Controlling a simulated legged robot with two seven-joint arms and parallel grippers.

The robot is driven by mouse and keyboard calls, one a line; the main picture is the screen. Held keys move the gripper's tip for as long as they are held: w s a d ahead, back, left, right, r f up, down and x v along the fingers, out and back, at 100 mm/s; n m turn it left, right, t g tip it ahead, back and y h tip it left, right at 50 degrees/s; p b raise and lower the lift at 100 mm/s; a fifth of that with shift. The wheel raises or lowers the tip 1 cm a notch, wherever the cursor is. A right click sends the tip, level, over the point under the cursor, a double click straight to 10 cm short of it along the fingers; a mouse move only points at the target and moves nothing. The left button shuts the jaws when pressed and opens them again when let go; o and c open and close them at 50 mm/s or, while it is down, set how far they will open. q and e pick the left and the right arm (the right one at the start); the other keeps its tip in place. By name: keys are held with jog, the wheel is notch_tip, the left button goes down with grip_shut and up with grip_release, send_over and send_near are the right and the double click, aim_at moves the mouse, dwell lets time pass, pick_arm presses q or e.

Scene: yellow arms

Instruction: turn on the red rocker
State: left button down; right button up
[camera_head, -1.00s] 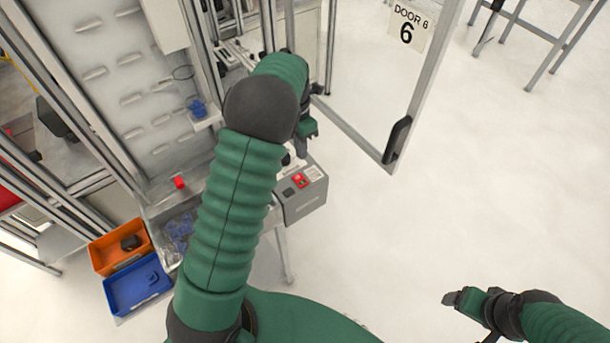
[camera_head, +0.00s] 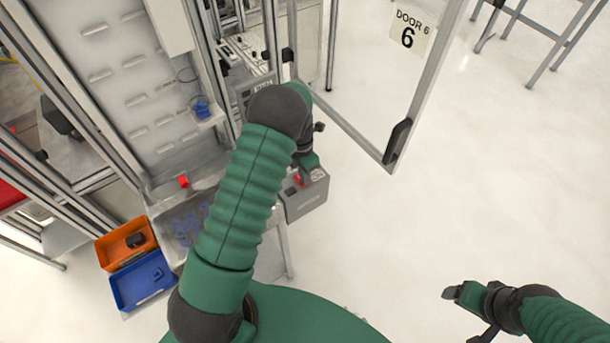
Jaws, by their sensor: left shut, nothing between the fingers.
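The red rocker (camera_head: 298,181) shows as a small red patch on top of the grey control box (camera_head: 305,201), at the right end of the work bench. My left gripper (camera_head: 309,166) is right above the box, pointing down over the rocker and hiding most of it. Its fingers look closed and empty. I cannot tell whether it touches the rocker or which way the rocker is tipped. My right gripper (camera_head: 451,293) is far off at the lower right, over bare floor. Its opening is too unclear to judge.
An open glass door marked 6 (camera_head: 405,35) stands behind and right of the box, with a dark handle (camera_head: 397,140). An orange bin (camera_head: 127,245) and a blue bin (camera_head: 143,281) sit at the lower left. A red button (camera_head: 184,181) is on the bench.

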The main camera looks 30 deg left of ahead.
pick_arm(q)
jog(key=shift+f, duration=0.2)
jog(key=shift+r, duration=0.1)
jog(key=shift+w+a, duration=0.1)
jog(key=shift+a, duration=0.1)
jog(key=shift+w+a+r, duration=0.2)
jog(key=shift+a, duration=0.3)
